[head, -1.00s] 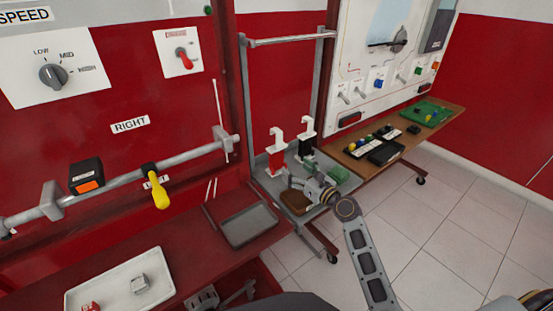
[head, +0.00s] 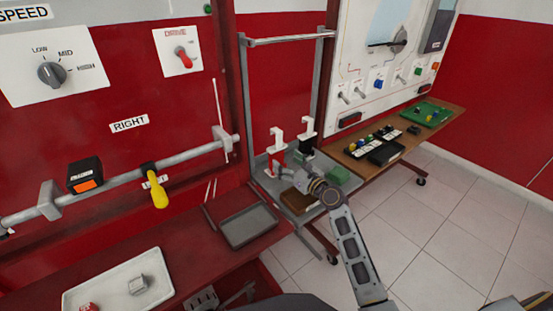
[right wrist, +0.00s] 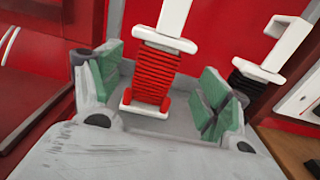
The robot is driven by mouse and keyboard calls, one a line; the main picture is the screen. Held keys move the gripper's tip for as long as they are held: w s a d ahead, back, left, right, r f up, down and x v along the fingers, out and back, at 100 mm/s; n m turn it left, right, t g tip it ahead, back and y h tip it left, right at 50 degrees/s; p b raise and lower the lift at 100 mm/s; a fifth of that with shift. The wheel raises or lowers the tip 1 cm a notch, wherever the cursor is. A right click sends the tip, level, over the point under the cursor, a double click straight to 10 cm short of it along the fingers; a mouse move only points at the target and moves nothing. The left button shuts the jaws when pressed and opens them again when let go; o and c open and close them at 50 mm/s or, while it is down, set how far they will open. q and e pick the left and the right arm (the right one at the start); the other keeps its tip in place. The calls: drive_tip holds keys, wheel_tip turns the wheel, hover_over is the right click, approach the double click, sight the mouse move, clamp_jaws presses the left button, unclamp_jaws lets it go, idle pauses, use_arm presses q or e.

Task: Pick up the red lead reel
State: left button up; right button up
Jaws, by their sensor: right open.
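The red lead reel (head: 275,164) stands on the grey cart, its white hooked top upright and its lower part partly hidden in the head view. In the right wrist view the reel (right wrist: 152,75) shows red windings on a white frame. My right gripper (head: 289,173) is beside it. In the right wrist view my right gripper (right wrist: 157,88) is open, with green pads on the left and right of the reel. Gaps show between the pads and the windings. My left gripper is not in view.
A black lead reel (head: 306,144) stands to the right of the red one, also in the right wrist view (right wrist: 257,76). A grey tray (head: 248,226) lies on the red bench nearby.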

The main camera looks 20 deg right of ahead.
sight(279, 156)
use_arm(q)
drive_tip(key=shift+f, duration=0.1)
use_arm(e)
drive_tip(key=shift+w, duration=0.1)
drive_tip(key=shift+w+a, duration=0.15)
drive_tip(key=shift+w, duration=0.05)
drive_tip(key=shift+b+x, duration=0.45)
drive_tip(key=shift+x, duration=0.55)
drive_tip(key=shift+w+a, duration=0.2)
drive_tip(key=shift+w, duration=0.05)
drive_tip(key=shift+x, duration=0.85)
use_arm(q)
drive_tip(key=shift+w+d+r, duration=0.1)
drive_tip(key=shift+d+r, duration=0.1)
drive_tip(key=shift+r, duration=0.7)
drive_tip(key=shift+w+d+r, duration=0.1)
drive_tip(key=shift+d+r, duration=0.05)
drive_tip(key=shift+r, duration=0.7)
use_arm(e)
drive_tip(key=shift+w, duration=0.1)
drive_tip(key=shift+c, duration=0.2)
